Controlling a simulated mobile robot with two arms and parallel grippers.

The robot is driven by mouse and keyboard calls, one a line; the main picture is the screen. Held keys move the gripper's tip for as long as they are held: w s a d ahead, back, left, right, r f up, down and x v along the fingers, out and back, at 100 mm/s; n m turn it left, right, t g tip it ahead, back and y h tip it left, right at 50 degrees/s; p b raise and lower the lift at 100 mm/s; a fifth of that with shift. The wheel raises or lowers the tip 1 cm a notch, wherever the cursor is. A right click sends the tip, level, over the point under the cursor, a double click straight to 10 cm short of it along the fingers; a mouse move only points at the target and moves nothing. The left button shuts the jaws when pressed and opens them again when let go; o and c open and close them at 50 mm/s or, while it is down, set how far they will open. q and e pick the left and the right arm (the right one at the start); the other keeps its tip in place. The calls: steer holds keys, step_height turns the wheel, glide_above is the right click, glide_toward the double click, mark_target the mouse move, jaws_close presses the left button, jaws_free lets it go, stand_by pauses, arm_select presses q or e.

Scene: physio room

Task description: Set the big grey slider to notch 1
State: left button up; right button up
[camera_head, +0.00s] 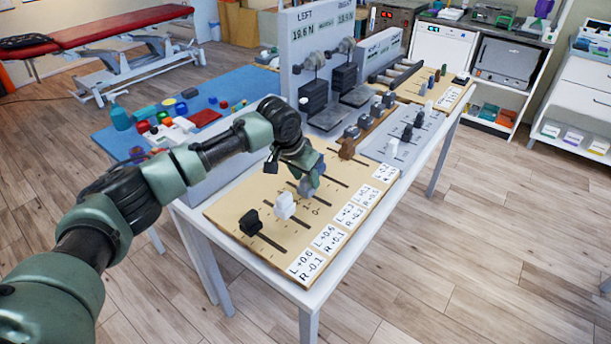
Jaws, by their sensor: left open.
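The wooden slider board (225,207) lies on the near end of the white table. The big grey slider (307,188) is mostly hidden under my left gripper (313,178), which is open and points down at it. I cannot tell whether the fingers touch the knob. Small marks "1" and "0" show on the board just in front of the grey slider, "0" nearer the label edge. Its exact notch is hidden. My right gripper is out of view.
A white slider (285,206) and a black slider (250,222) stand close on the left, a brown slider (347,149) on the right. Label cards (324,238) line the board's front edge. A grey force display (318,30) rises behind. A blue mat (235,88) holds small objects.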

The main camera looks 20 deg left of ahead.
arm_select(q)
jaws_close()
steer(key=shift+d, duration=0.1)
stand_by(1.2)
